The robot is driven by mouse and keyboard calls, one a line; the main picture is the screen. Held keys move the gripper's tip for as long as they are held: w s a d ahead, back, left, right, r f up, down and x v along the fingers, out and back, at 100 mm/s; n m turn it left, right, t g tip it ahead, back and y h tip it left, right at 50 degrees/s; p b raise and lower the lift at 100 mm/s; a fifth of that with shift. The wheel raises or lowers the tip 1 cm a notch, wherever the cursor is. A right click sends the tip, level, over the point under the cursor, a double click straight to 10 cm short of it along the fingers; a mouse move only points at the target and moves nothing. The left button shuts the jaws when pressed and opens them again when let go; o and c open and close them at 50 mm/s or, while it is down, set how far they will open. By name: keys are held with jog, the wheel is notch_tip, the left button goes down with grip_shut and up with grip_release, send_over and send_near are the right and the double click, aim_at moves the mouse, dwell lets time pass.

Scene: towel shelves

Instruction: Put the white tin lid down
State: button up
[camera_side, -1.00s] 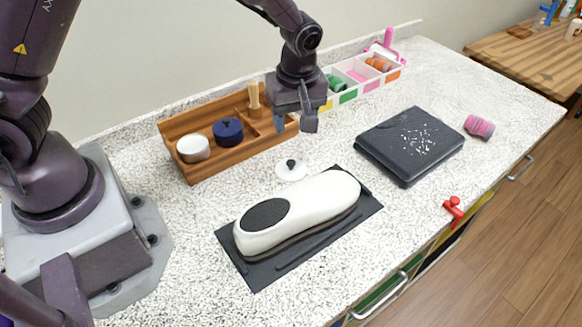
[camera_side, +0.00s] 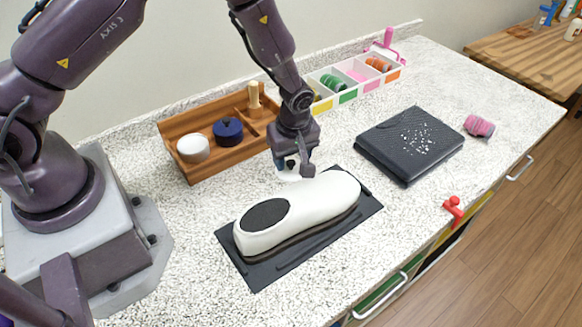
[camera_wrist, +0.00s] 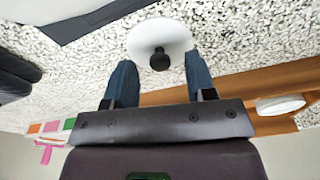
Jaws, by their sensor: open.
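The white tin lid (camera_wrist: 160,38) has a dark knob and lies on the speckled counter in the wrist view. In the side view the lid (camera_side: 286,175) is mostly hidden behind my gripper (camera_side: 293,170), just behind the white shoe-shaped object. My gripper is open and empty, its two fingers (camera_wrist: 160,80) pointing toward the lid, one to each side of the knob. The knob appears a little beyond the fingertips in the wrist view. I cannot tell the exact height of the fingertips over the lid.
A white shoe-shaped object (camera_side: 305,205) lies on a dark mat (camera_side: 262,272) close in front of the lid. A wooden tray (camera_side: 207,173) holds a white tin (camera_side: 193,148) and a blue tin (camera_side: 228,131) behind it. A dark case (camera_side: 410,145) lies to the right.

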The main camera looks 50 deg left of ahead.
jog(key=shift+f, duration=0.55)
grip_shut()
